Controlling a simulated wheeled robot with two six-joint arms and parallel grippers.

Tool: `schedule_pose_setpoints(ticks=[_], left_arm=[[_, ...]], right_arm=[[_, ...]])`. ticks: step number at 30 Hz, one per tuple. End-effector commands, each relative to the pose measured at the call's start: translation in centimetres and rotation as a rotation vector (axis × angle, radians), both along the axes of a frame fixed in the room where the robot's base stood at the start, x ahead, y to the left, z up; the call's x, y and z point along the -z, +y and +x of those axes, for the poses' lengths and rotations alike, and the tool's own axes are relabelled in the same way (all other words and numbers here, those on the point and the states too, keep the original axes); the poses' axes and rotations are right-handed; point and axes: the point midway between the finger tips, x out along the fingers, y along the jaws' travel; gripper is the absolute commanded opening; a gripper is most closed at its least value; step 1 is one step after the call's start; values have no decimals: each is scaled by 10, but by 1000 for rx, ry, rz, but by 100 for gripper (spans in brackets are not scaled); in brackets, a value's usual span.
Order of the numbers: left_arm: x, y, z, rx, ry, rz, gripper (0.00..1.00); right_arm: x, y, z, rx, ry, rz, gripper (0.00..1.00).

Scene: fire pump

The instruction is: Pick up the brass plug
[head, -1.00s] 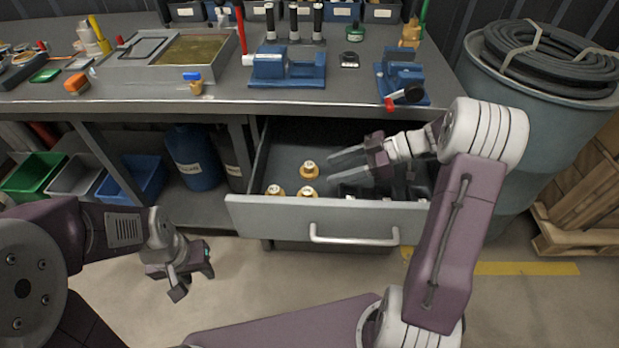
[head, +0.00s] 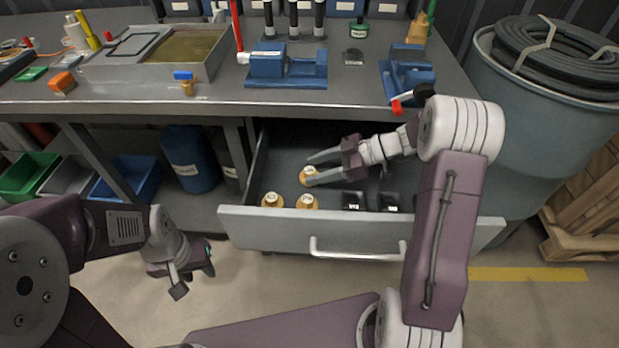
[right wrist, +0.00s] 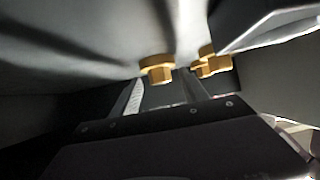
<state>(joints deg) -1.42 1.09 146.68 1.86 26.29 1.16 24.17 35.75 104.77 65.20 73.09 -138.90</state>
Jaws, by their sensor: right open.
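Three brass plugs sit in the open drawer's left part. The rear brass plug (head: 309,175) lies between the fingertips of my right gripper (head: 310,170), which is open with its fingers pointing left. In the right wrist view one brass plug (right wrist: 157,68) shows just past and between the open fingers (right wrist: 162,92). The other two plugs stand nearer the drawer front, the left one (head: 272,201) and the right one (head: 307,202). My left gripper (head: 191,279) hangs empty in front of the bench, left of the drawer; its finger gap is unclear.
The grey drawer (head: 270,221) is pulled out under the workbench (head: 340,101). Black blocks (head: 353,200) stand in it below my right wrist. Blue vises (head: 285,68) and a metal tray (head: 150,68) are on the bench. A hose barrel (head: 540,115) stands at right.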

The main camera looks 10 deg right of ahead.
Motion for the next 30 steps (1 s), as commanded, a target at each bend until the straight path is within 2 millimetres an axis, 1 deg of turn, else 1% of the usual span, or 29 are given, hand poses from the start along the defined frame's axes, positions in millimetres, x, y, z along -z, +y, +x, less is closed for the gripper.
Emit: schedule_pose_setpoints(ticks=[3, 8, 11, 12, 14, 23, 26, 29, 30], left_arm=[[2, 0, 0, 0, 0, 0, 36], [1, 0, 0, 0, 0, 0, 36], [1, 0, 0, 0, 0, 0, 36], [1, 0, 0, 0, 0, 0, 36], [1, 0, 0, 0, 0, 0, 36], [1, 0, 0, 0, 0, 0, 36], [-2, 0, 0, 0, 0, 0, 36], [-8, 0, 0, 0, 0, 0, 36], [-5, 0, 0, 0, 0, 0, 36]], right_arm=[[3, 6, 1, 0, 1, 1, 52], [3, 6, 2, 1, 0, 0, 52], [3, 5, 2, 1, 0, 0, 27], [2, 5, 2, 1, 0, 0, 16], [2, 5, 2, 1, 0, 0, 0], [2, 5, 2, 1, -1, 1, 0], [-3, 5, 2, 2, -1, 1, 0], [-15, 5, 1, 2, -3, 0, 0], [-11, 3, -6, 4, 2, 2, 0]])
